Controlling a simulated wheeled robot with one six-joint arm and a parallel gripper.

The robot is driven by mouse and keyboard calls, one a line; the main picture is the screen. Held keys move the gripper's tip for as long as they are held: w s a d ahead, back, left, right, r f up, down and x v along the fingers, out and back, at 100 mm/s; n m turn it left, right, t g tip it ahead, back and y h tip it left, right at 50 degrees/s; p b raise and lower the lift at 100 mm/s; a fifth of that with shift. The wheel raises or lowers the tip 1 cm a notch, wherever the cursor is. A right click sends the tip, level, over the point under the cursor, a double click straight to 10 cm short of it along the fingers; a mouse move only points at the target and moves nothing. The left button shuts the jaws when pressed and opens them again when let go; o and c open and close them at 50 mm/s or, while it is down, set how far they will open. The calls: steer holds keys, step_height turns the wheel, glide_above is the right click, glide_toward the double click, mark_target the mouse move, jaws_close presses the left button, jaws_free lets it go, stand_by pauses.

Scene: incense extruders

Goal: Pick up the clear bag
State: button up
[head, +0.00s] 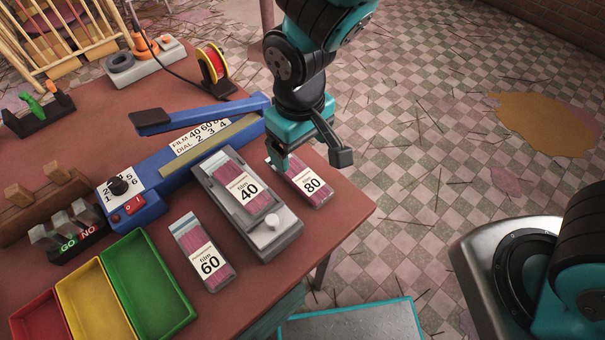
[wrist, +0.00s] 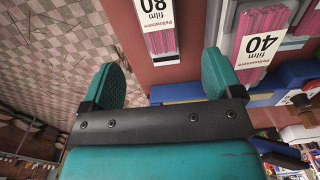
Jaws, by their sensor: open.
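Three clear bags of pink sticks with white labels lie on the brown table. The film 80 bag (head: 322,196) lies flat near the table's right edge; it also shows in the wrist view (wrist: 161,42). The film 40 bag (head: 234,174) lies on a grey device (head: 275,238), and shows in the wrist view (wrist: 264,20). The film 60 bag (head: 189,237) lies on the bare table in front. My gripper (head: 311,160) is open and empty above the far end of the film 80 bag. Its fingers (wrist: 164,74) are apart and hide part of that bag's far end.
A blue sealer (head: 150,185) with a raised arm stands left of the grey device. Red (head: 38,322), yellow (head: 95,300) and green (head: 150,285) trays sit at the front left. A wire spool (head: 213,66) stands behind. Bare table (head: 345,205) lies right of the film 80 bag.

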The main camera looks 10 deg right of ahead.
mark_target(303, 176)
step_height(303, 176, down, 4)
steer(key=shift+r, duration=0.1)
steer(key=shift+d+f+p, duration=0.15)
steer(key=shift+f+p, duration=0.2)
steer(key=shift+f, duration=1)
steer(key=shift+d+f+p, duration=0.1)
steer(key=shift+f+p, duration=0.25)
steer(key=shift+f, duration=1)
steer(key=shift+c, duration=0.4)
steer(key=c, duration=1)
